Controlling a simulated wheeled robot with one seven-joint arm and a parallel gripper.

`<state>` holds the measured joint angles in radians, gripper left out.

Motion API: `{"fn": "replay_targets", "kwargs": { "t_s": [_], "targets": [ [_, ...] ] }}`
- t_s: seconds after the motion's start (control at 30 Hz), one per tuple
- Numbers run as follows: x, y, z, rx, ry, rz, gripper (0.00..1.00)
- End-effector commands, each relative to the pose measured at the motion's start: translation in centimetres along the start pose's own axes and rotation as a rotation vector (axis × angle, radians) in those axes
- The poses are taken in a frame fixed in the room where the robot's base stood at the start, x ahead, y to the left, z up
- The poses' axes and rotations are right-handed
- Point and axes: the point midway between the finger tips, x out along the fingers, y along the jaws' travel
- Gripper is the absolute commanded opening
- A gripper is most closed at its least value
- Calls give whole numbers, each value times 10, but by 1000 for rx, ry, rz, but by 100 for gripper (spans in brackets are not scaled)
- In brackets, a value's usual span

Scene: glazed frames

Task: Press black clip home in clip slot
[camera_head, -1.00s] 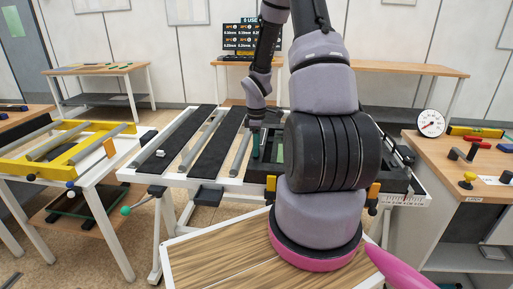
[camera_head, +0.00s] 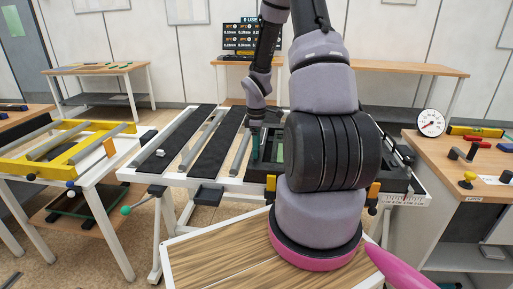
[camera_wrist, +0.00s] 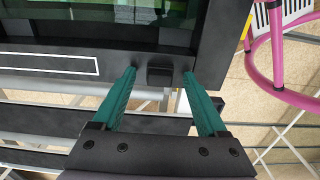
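My gripper (camera_wrist: 160,84) is open, with two teal fingers pointing at the edge of a black frame (camera_wrist: 100,77). A small black block, which looks like the black clip (camera_wrist: 160,76), sits at the frame's edge between the fingertips. A gap shows on each side of it, so the fingers do not grip it. The clip slot cannot be made out, nor how deep the block sits. In the head view my gripper (camera_head: 258,150) is at the left end of the dark frame; my arm hides much of the frame, and the clip cannot be made out.
Dark green glass (camera_wrist: 110,12) fills the frame. The frame lies on a white-legged bench with black strips (camera_head: 215,145). A yellow frame (camera_head: 60,145) is on the left table. A dial gauge (camera_head: 431,123) and small tools are on the right bench.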

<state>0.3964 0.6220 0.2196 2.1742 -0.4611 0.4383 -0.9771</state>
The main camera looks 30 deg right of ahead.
Motion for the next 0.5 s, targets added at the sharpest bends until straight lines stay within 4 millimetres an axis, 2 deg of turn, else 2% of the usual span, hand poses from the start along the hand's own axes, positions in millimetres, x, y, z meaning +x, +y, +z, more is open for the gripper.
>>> {"fn": "replay_targets", "kwargs": {
  "t_s": [0.17,0.27,0.5],
  "targets": [
    [-2,0,0,0,0,1,76],
    [-12,1,0,2,1,3,76],
    [-59,2,0,3,1,6,76]
  ]
}}
